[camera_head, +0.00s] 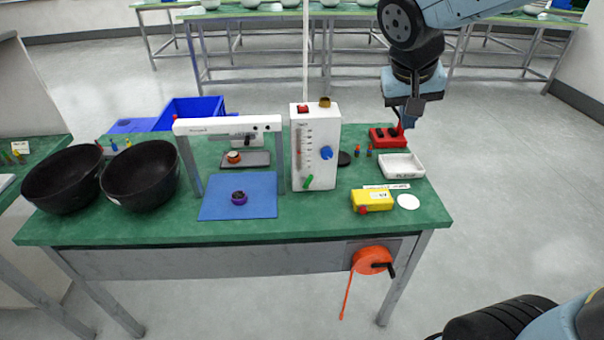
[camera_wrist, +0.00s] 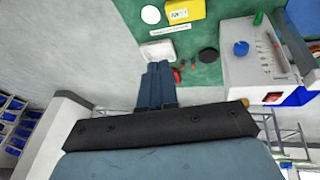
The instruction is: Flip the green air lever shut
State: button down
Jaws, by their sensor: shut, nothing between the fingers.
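The green air lever (camera_head: 308,182) sits low on the front face of a white box (camera_head: 318,150), tilted up to the right. In the wrist view the green lever (camera_wrist: 258,18) shows at the far edge of the box (camera_wrist: 258,68). The box also carries a blue knob (camera_head: 326,153), a scale and a red switch on top. My gripper (camera_head: 407,122) is right of the box, above the table's back right part, well apart from the lever. In the wrist view its fingers (camera_wrist: 159,66) are together and empty.
A red block (camera_head: 382,138) is close by my gripper. A white tray (camera_head: 402,166), yellow box (camera_head: 372,200) and black disc (camera_head: 344,158) lie right of the white box. A white frame (camera_head: 228,125) over a blue mat (camera_head: 262,203) and black bowls (camera_head: 140,175) stand left.

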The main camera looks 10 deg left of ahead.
jog(key=a+f, duration=0.4)
jog(key=a, duration=0.5)
jog(key=a+f+n+t, duration=0.1)
jog(key=a+f, duration=0.3)
jog(key=a, duration=0.5)
jog(key=a+f+n, duration=0.1)
jog(key=a+f, duration=0.3)
jog(key=a, duration=0.5)
jog(key=shift+w+f+t+h, duration=0.25)
jog(key=shift+f+t+h, duration=0.05)
jog(key=shift+f, duration=0.05)
jog(key=d+r+x, duration=0.1)
jog(key=d+x, duration=0.1)
jog(key=x, duration=1.1)
jog(key=shift+d, duration=0.35)
jog(key=shift+a, duration=0.15)
jog(key=shift+w, duration=0.1)
